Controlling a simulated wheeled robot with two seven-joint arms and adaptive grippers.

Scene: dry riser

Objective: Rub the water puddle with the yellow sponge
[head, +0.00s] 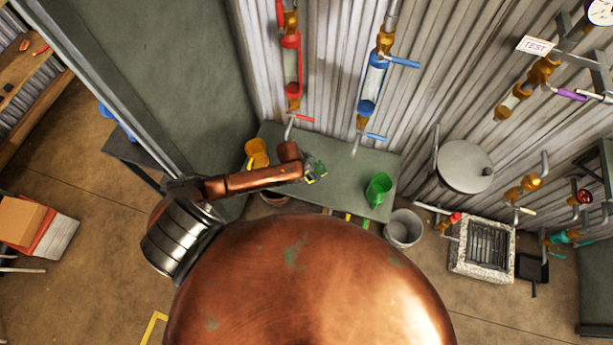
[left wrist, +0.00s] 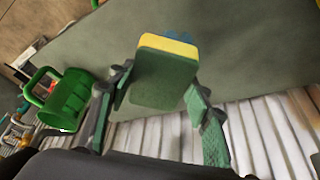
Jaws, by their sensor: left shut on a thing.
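The yellow sponge (left wrist: 168,45) has a yellow layer and a green layer. In the left wrist view it sits between the green fingers of my left gripper (left wrist: 158,88), which is shut on it. In the head view my left gripper (head: 314,172) is over the grey-green table (head: 340,198), with the sponge too small to make out clearly. A blue patch, likely the water puddle (left wrist: 183,35), shows just past the sponge's yellow edge in the left wrist view. The sponge hides part of it, and I cannot tell if they touch. My right gripper is not in view.
A green jug (head: 378,189) stands on the table to the right of my gripper, and a yellow jug (head: 256,152) to the left. Pipes with red (head: 291,65) and blue (head: 373,82) fittings hang above the table. A grey bucket (head: 404,228) stands beside it.

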